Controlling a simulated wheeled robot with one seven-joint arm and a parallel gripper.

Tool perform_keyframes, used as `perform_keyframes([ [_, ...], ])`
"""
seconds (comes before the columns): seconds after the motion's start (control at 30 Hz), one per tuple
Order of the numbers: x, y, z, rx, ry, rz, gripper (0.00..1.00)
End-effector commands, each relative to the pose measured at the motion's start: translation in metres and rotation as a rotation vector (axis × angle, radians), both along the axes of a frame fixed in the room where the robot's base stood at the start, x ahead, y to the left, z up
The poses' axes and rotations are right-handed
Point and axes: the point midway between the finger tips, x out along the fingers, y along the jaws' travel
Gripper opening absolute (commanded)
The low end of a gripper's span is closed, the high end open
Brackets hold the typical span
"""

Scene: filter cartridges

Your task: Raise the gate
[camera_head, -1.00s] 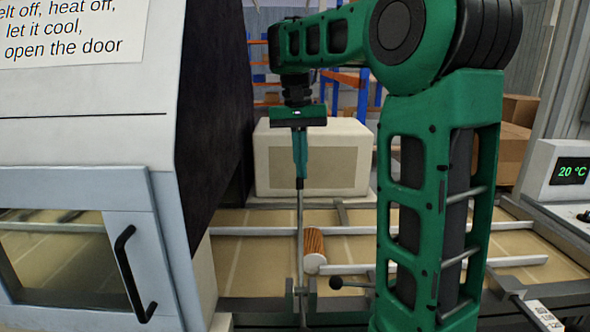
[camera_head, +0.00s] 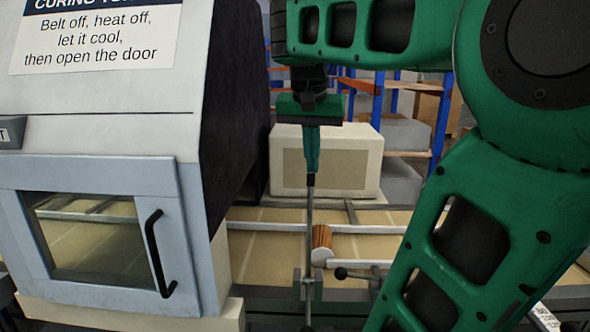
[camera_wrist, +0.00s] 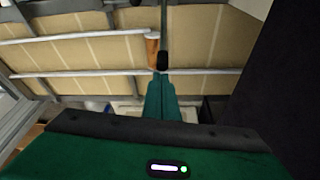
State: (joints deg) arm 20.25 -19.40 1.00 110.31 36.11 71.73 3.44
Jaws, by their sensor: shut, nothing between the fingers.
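My gripper (camera_head: 311,171) is shut and points straight down, with nothing between its fingers. Its tips are right at the dark top of a thin upright rod (camera_head: 309,225), which appears to be the gate's rod. I cannot tell whether they touch. The rod runs down to small grey brackets at the conveyor's near edge; a gate plate is not clear to see. In the wrist view the closed fingers (camera_wrist: 161,76) end at the rod's black tip (camera_wrist: 163,61). An orange-brown cartridge (camera_head: 321,237) with a pale end lies on the belt just right of the rod, and also shows in the wrist view (camera_wrist: 152,50).
The curing tunnel (camera_head: 100,140) with its closed windowed door stands at left. A lever with a black knob (camera_head: 341,273) is right of the rod. A pale box (camera_head: 325,150) stands behind the belt (camera_head: 265,255). My arm hides much of the right side.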

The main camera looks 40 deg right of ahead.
Motion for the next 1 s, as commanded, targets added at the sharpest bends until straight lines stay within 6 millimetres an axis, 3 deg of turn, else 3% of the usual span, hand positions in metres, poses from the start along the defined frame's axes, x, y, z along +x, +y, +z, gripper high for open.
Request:
perform_keyframes([
  [0.47,-0.002,0.002,-0.002,0.006,0.005,0.002,0.0],
  [0.8,0.016,-0.036,-0.005,0.001,0.0,-0.004,0.0],
  [1.0,0.01,-0.029,0.029,-0.003,-0.003,-0.007,0.0],
])
